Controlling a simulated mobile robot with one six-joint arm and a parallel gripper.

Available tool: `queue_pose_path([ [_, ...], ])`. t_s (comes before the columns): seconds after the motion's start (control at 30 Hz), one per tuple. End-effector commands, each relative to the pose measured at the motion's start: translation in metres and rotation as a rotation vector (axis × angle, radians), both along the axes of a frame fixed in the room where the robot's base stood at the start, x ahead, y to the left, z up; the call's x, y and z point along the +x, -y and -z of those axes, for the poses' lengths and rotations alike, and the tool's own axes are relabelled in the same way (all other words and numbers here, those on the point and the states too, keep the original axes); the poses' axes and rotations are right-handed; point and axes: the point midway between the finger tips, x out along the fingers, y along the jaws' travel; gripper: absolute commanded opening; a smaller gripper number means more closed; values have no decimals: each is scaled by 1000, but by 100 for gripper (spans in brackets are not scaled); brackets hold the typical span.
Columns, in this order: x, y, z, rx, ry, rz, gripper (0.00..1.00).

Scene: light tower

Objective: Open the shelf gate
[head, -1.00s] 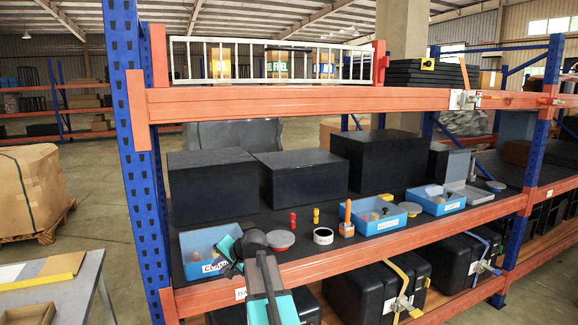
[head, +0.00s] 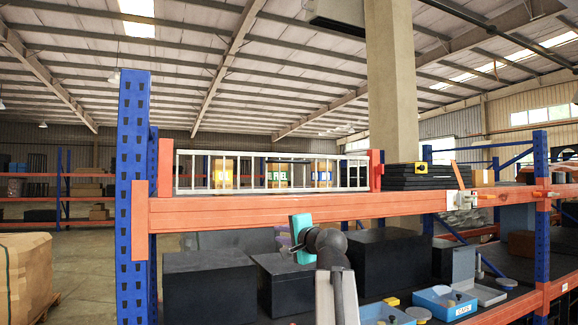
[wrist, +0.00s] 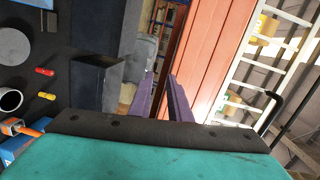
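The shelf gate (head: 270,173) is a white barred panel standing on the upper orange beam (head: 300,208), between two orange-red posts. It looks upright and closed across the opening. The right post (head: 376,170) stands at its right end. In the wrist view the gate's white bars (wrist: 238,75) run along the right, beside the orange beam (wrist: 207,55). A black curved bar (wrist: 268,110) shows near them. My gripper (wrist: 160,88) has two purple fingers apart with nothing between them. In the head view my gripper (head: 284,241) is just below the upper beam, apart from the gate.
Black boxes (head: 210,287) stand on the shelf below, close to my arm. Blue bins (head: 444,301) are at the lower right. A metal latch-like fitting with an orange lever (head: 462,199) is on the beam's right part. Flat black cases (head: 420,176) lie right of the gate.

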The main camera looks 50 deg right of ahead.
Motion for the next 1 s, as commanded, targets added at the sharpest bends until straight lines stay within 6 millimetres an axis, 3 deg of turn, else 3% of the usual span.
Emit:
queue_pose_path([
  [0.03,-12,5,-27,-1,35,15,17],
  [0.2,-54,11,-103,4,147,52,17],
  [0.4,-94,8,-170,6,249,77,17],
  [0.6,-110,5,-195,8,289,84,17],
  [1.0,-110,5,-196,8,291,84,17],
])
